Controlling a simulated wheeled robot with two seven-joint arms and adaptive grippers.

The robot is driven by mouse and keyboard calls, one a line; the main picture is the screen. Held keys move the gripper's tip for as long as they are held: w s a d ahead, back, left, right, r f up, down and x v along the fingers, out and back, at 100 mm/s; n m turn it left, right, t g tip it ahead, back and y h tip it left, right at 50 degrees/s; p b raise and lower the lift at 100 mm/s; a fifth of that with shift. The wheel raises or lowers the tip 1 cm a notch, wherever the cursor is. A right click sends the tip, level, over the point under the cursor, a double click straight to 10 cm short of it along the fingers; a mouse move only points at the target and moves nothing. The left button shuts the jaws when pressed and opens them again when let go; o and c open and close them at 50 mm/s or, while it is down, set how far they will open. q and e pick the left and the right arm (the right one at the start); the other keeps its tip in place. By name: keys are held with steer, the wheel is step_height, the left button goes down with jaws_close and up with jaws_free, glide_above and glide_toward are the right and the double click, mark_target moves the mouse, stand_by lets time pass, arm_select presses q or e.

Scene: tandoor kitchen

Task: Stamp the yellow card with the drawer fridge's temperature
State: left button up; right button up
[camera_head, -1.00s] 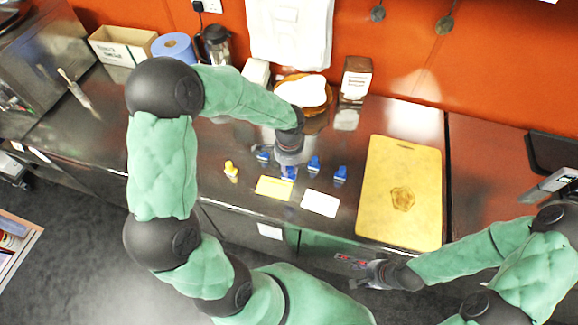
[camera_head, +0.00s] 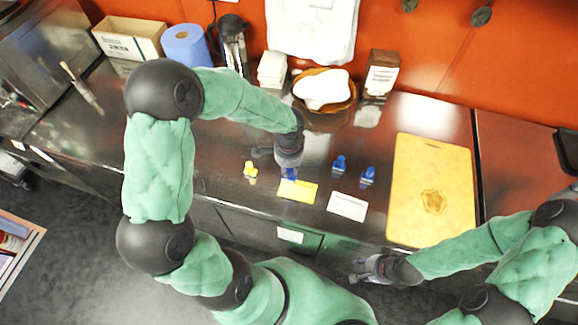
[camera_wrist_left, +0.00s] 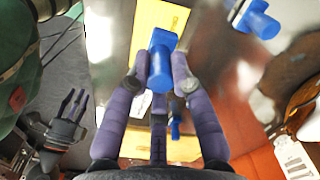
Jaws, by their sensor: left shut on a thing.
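My left gripper (camera_head: 289,170) is shut on a blue stamp (camera_wrist_left: 162,62), held upright between its fingers. The stamp (camera_head: 289,174) is at the wall-side edge of the yellow card (camera_head: 302,192), near its left end; I cannot tell whether it touches. The yellow card also shows beyond the stamp in the left wrist view (camera_wrist_left: 160,18). A white card (camera_head: 347,206) lies to its right. Two blue stamps (camera_head: 339,164) (camera_head: 367,176) and a yellow one (camera_head: 250,170) stand nearby. Another blue stamp shows in the wrist view (camera_wrist_left: 258,20). My right gripper (camera_head: 362,271) is open and empty. No temperature is readable.
A yellow cutting board (camera_head: 410,215) lies to the right. A basket with white cloth (camera_head: 325,90), a brown-white box (camera_head: 381,74) and a jug (camera_head: 232,43) stand along the wall. A white label (camera_head: 290,235) is on the counter front below the cards.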

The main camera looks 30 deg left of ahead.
mark_target(290, 181)
arm_select(q)
steer(key=shift+d+f+b, duration=0.15)
steer(key=shift+f+b, duration=0.2)
steer(key=shift+f, duration=0.1)
steer(key=shift+f+b, duration=1.85)
steer(key=shift+f, duration=0.6)
steer(key=shift+f+b, duration=0.5)
steer(key=shift+f, duration=0.1)
steer(key=shift+r+p, duration=2.75)
steer(key=shift+r, duration=0.85)
